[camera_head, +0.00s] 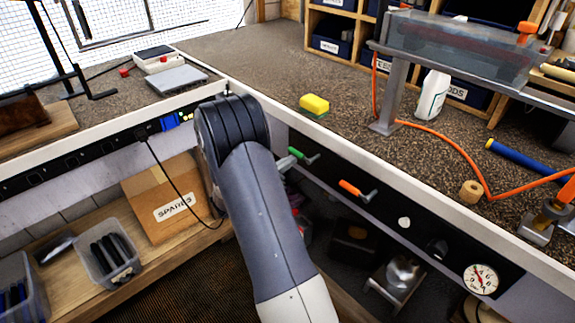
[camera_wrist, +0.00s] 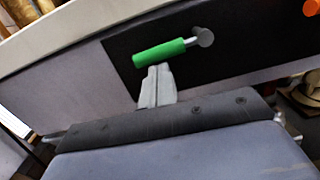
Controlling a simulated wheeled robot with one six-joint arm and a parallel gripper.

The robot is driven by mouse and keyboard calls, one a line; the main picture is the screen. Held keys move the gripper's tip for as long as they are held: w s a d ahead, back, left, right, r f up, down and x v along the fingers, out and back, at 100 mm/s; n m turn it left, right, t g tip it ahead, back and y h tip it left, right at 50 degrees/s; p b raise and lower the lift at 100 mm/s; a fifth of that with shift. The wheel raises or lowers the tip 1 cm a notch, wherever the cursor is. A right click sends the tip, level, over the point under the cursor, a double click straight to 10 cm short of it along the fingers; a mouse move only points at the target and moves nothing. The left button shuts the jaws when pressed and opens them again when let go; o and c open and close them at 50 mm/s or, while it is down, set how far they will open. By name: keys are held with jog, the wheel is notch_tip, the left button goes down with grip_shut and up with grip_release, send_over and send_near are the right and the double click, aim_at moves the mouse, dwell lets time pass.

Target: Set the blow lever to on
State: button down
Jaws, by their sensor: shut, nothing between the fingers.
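Two levers sit on the black front panel under the bench edge: one with a green handle (camera_head: 297,153) and one with an orange handle (camera_head: 350,187). No label shows which is the blow lever. In the wrist view the green handle (camera_wrist: 158,53) lies nearly level, sloping down to the left from its grey pivot (camera_wrist: 204,37). My gripper (camera_wrist: 158,69) is shut and empty, its fingertips just below the green handle; I cannot tell if they touch. The orange handle (camera_wrist: 312,7) shows at the top right corner.
A pressure gauge (camera_head: 481,279) and a white knob (camera_head: 404,222) are further right on the panel. A yellow sponge (camera_head: 314,103), a white bottle (camera_head: 432,95) and an orange hose (camera_head: 452,147) are on the bench. A cardboard box (camera_head: 165,197) stands on the lower shelf.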

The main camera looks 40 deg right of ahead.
notch_tip(320, 180, down, 5)
jog(key=a+b, duration=0.1)
jog(key=b, duration=0.3)
jog(key=s+a+p, duration=0.1)
jog(key=a, duration=0.8)
jog(key=shift+a+r, duration=0.3)
jog(key=shift+a, duration=0.1)
jog(key=shift+d, duration=0.1)
jog(key=w+d+r+p, duration=0.1)
jog(key=d+r+p, duration=0.2)
jog(key=d, duration=0.7)
jog(key=shift+d+r, duration=0.3)
jog(key=shift+r, duration=0.4)
jog(key=shift+f, duration=0.2)
